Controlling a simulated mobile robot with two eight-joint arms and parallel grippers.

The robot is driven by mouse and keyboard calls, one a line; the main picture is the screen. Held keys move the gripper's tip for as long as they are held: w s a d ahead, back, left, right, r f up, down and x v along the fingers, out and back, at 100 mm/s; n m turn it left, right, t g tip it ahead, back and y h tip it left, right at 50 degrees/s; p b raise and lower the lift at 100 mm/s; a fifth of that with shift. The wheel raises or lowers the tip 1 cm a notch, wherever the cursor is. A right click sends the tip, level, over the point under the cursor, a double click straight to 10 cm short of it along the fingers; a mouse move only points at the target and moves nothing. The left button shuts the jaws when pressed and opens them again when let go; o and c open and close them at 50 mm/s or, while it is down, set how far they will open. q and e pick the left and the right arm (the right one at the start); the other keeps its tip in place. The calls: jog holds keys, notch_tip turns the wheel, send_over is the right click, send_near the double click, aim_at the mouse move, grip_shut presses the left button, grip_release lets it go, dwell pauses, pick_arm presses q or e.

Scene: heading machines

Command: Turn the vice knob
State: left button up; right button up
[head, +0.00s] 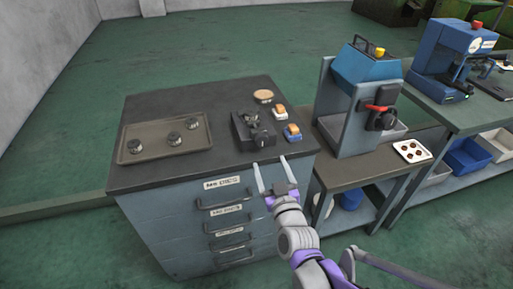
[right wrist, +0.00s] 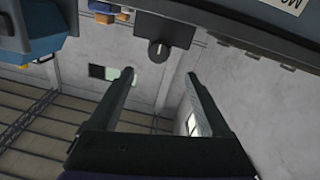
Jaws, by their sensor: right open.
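The vice (head: 243,131) is a small dark block on the grey-black top of the drawer cabinet, near its front right edge. Its knob (head: 262,139) faces the front edge. In the right wrist view the dark vice body (right wrist: 170,30) is at the top, with the round knob (right wrist: 158,50) below it. My right gripper (head: 273,167) is open and empty in front of the cabinet's front edge, just short of the knob. In the wrist view the knob appears beyond the fingertips, between their lines, with a gap. My left gripper is not in view.
A tray (head: 133,157) with three round dark parts lies on the left of the cabinet top (head: 190,98). Two small blocks, orange-white (head: 280,112) and orange-blue (head: 292,132), sit right of the vice. A blue machine (head: 365,68) stands to the right. Drawer handles project below.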

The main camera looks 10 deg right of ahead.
aim_at(262, 141)
jog(key=w, duration=1)
jog(key=shift+w+d, duration=0.25)
jog(key=shift+w, duration=0.05)
grip_shut()
